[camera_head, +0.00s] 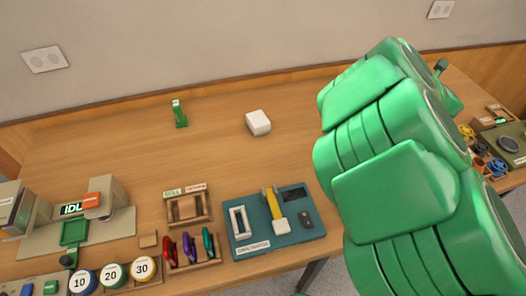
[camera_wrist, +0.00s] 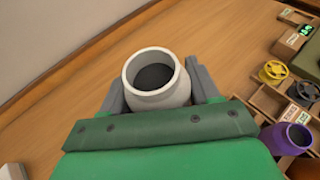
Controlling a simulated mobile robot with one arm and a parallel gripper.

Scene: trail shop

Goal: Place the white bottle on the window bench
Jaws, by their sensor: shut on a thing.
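The white bottle (camera_wrist: 178,98), with a round open mouth and a dark inside, shows in the wrist view. My gripper (camera_wrist: 157,88) is shut on it, with a grey finger on each side. The bottle appears upright, in front of the wooden bench top (camera_wrist: 75,105); I cannot tell whether its base touches the wood. In the head view my green arm hides the bottle and the gripper. The long wooden bench (camera_head: 90,138) runs along the wall there. No window shows, so I cannot tell if this is the window bench.
A white block (camera_head: 258,123) and a small green device (camera_head: 179,114) stand at the back. The middle-left is clear.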

